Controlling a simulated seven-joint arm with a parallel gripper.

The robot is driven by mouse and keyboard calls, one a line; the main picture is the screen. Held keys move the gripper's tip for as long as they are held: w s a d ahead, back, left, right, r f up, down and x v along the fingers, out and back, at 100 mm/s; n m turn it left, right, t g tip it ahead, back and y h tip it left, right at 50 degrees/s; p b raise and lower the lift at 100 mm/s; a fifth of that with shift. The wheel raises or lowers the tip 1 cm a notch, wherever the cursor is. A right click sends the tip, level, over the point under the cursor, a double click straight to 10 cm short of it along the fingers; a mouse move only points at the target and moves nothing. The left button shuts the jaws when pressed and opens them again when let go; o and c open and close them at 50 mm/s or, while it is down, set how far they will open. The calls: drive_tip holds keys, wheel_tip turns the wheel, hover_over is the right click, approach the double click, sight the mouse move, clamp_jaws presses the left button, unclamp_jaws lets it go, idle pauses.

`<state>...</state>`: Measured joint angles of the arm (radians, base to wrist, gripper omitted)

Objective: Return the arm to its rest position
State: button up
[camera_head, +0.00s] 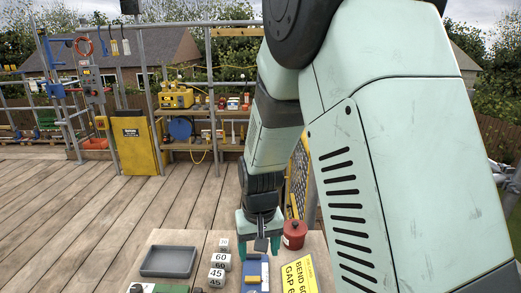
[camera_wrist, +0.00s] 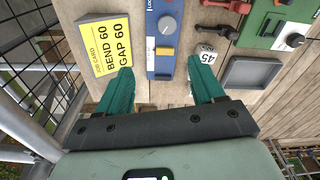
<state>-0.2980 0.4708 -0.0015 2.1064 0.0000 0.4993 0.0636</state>
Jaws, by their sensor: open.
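My gripper (camera_head: 262,246) points down over the workbench (camera_head: 205,240) in the head view, with its two green fingers apart. In the wrist view my gripper (camera_wrist: 160,74) is open, with nothing between its fingers. A blue device (camera_wrist: 164,35) with a grey dial and a yellow slider lies beyond the fingertips; it also shows below my gripper in the head view (camera_head: 253,285). My arm comes down from the upper right and hides part of the head view. The fingers appear clear of the bench, but their exact height cannot be told.
A yellow job card (camera_head: 299,279) reads "BEND 60 GAP 60". Wooden deck (camera_head: 70,215) is open at left.

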drive_tip(key=s+d+r+t, duration=0.1)
drive_tip(key=s+d+r, duration=0.25)
drive_tip(key=r, duration=0.35)
drive_tip(key=s+d+r+m+t, duration=0.1)
drive_tip(key=s+d+r, duration=0.1)
drive_tip(key=s+r, duration=0.35)
drive_tip(key=s+d+r+t, duration=0.1)
drive_tip(key=s+d+r, duration=0.15)
drive_tip(key=r, duration=0.55)
drive_tip(key=s+d+r+m+t, duration=0.1)
drive_tip(key=s+d+r, duration=0.2)
drive_tip(key=s, duration=0.5)
drive_tip(key=shift+s+d+r+t, duration=0.15)
drive_tip(key=shift+d+r+t, duration=0.2)
drive_tip(key=shift+d+t, duration=0.05)
